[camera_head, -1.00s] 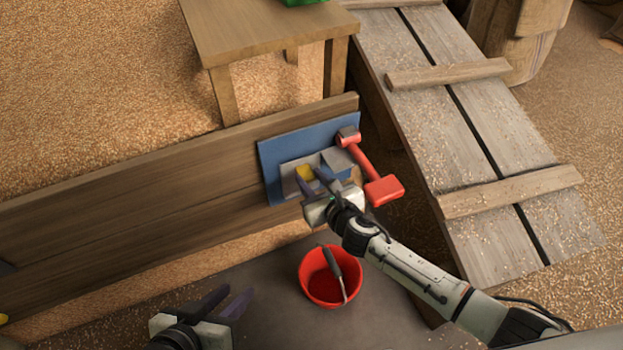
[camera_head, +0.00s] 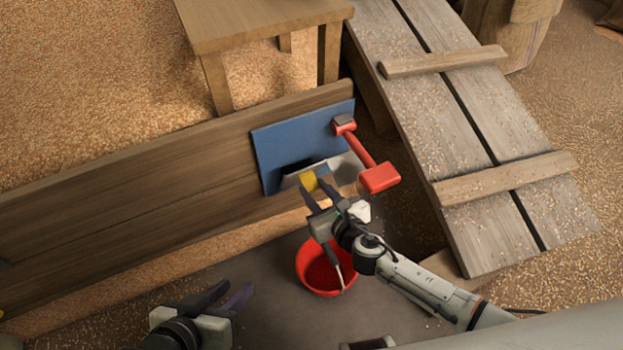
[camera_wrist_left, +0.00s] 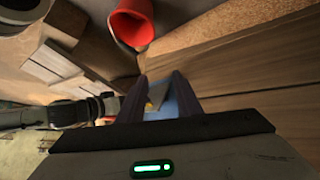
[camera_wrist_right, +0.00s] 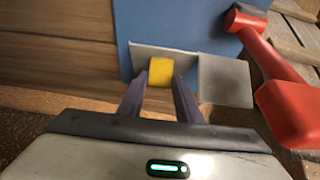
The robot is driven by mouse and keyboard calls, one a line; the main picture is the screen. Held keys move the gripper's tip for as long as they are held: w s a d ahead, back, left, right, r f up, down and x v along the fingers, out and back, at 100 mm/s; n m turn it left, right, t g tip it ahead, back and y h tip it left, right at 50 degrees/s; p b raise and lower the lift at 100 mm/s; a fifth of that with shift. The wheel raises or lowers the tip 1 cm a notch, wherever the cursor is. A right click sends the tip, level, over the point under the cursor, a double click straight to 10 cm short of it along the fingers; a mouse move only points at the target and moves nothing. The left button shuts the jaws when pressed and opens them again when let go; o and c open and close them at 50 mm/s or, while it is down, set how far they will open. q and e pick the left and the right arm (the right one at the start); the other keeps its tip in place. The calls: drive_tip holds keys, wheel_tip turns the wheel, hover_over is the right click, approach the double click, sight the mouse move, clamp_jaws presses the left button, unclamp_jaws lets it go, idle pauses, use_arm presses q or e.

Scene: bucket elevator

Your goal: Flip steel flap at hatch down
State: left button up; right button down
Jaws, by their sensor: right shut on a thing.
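The steel flap (camera_head: 325,168) sits low on a blue panel (camera_head: 290,140) on the wooden board wall. It is tilted outward, with a dark opening (camera_head: 296,166) above it. My right gripper (camera_head: 315,188) is shut on the flap's yellow grip (camera_head: 308,181); the right wrist view shows this yellow grip (camera_wrist_right: 161,71) between the fingers. A grey plate (camera_wrist_right: 225,80) is beside it on the right. My left gripper (camera_head: 228,293) is open and empty at the bottom left, away from the flap.
A red lever (camera_head: 365,160) is mounted just right of the flap, close to my right gripper. A wooden ramp (camera_head: 490,150) rises at the right, and a wooden table (camera_head: 250,28) stands behind the wall.

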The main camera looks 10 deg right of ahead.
use_arm(q)
drive_tip(key=shift+w+d+f+m+b, duration=0.15)
drive_tip(key=shift+w+d+m+b, duration=0.15)
drive_tip(key=shift+w+d+b, duration=0.3)
use_arm(e)
drive_tip(key=shift+s+d+f, duration=0.2)
drive_tip(key=shift+s+f, duration=0.4)
drive_tip(key=shift+f, duration=0.35)
drive_tip(key=shift+s+d+f, duration=0.15)
drive_tip(key=shift+s+f, duration=0.45)
drive_tip(key=shift+f, duration=0.35)
use_arm(q)
drive_tip(key=shift+s+a, duration=0.1)
